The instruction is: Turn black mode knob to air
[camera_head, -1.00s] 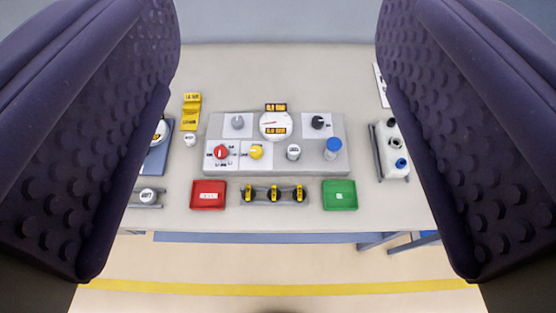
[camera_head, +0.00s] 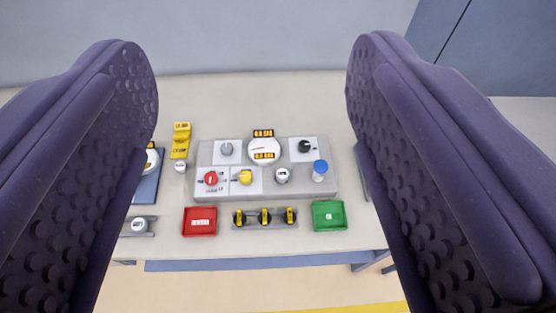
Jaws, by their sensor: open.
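The black mode knob (camera_head: 304,147) sits on a white plate at the upper right of the grey control panel (camera_head: 325,199). Its lettering is too small to read, so I cannot tell its setting. My gripper (camera_head: 250,150) is open and empty, its two dark padded fingers framing the panel from left and right. The fingers are well above the table and apart from the knob. Nothing covers the knob.
The panel also carries a round gauge (camera_head: 264,150), grey (camera_head: 226,149), red (camera_head: 211,178) and yellow (camera_head: 245,177) knobs, and a blue-capped part (camera_head: 320,171). A red tray (camera_head: 200,221), yellow-black parts (camera_head: 264,217) and a green tray (camera_head: 329,216) stand in front. A wall rises behind.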

